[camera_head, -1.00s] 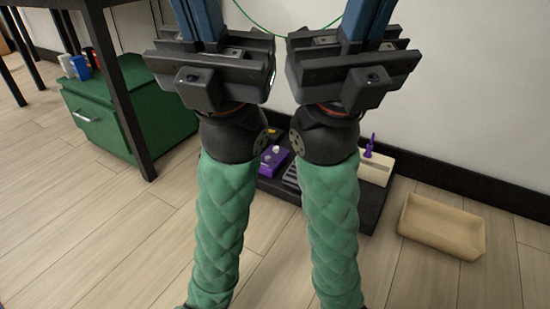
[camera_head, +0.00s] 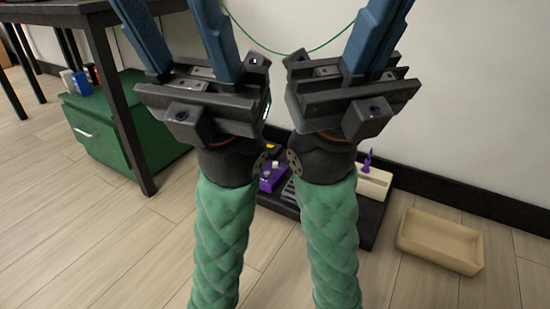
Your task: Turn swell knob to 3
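Behind my forearms, a dark board (camera_head: 367,236) lies on the floor against the wall, bearing small boxes. A purple box (camera_head: 270,182) with a pale knob (camera_head: 276,164) on top shows between my arms, partly covered. A cream box (camera_head: 374,186) with an upright purple piece (camera_head: 367,161) stands to the right. I cannot tell which knob is marked swell. My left gripper (camera_head: 180,30) is raised, with its blue fingers spread and nothing between them. My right gripper (camera_head: 380,35) is raised beside it, its fingers together and empty. Both grippers are apart from the boxes.
A tan tray (camera_head: 440,247) sits on the floor to the right of the board. A dark table (camera_head: 105,14) and a green drawer cabinet (camera_head: 140,130) stand on the left. A green cord (camera_head: 300,52) hangs along the wall. The front floor is clear.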

